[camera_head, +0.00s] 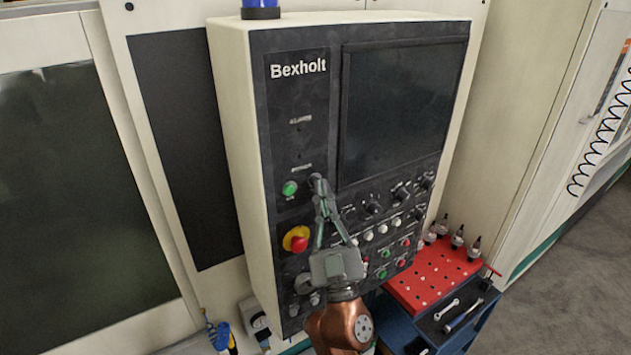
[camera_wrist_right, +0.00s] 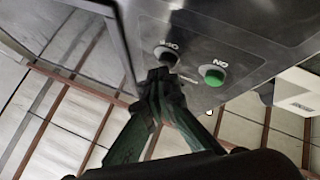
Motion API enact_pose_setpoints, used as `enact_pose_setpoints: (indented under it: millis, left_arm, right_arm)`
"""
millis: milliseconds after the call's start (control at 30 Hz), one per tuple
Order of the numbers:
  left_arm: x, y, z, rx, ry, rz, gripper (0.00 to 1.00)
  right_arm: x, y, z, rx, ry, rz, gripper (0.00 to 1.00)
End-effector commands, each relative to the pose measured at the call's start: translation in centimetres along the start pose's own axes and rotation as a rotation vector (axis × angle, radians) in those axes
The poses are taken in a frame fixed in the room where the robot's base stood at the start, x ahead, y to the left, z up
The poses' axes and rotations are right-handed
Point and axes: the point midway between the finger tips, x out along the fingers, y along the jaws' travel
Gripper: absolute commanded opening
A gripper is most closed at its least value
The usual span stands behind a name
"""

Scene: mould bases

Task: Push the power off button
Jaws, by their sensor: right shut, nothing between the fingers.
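The control panel (camera_head: 300,110), marked Bexholt, carries a green ON button (camera_head: 289,189) and a dark OFF button (camera_head: 314,181) to its right. In the right wrist view the grey-black OFF button (camera_wrist_right: 167,52) shows just above my fingertips, with the green ON button (camera_wrist_right: 212,75) to its right. My right gripper (camera_head: 322,188) is shut and empty, its fingertips at the OFF button. In the wrist view the shut fingertips (camera_wrist_right: 158,76) overlap the button's lower edge. I cannot tell whether they touch it. My left gripper is not in view.
A red emergency stop (camera_head: 297,239) on a yellow ring sits below the ON button. A dark screen (camera_head: 400,105) is at the upper right, with knobs and small buttons below. A red tool tray (camera_head: 430,272) and wrenches (camera_head: 462,315) are at the lower right.

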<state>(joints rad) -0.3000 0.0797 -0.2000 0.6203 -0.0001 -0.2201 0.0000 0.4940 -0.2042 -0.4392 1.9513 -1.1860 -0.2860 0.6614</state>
Motion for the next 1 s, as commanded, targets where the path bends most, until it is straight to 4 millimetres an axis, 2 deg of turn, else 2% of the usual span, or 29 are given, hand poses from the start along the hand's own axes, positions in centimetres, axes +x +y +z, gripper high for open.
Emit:
enact_pose_setpoints:
  millis: [567, 1000]
  left_arm:
    - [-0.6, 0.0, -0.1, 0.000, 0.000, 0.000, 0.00]
    - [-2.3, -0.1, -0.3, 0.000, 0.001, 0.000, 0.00]
  right_arm:
    - [-0.9, 0.7, -0.7, -0.001, 0.001, 0.000, 0.00]
    - [-3.7, 2.8, -2.8, 0.000, 0.001, 0.000, 0.00]
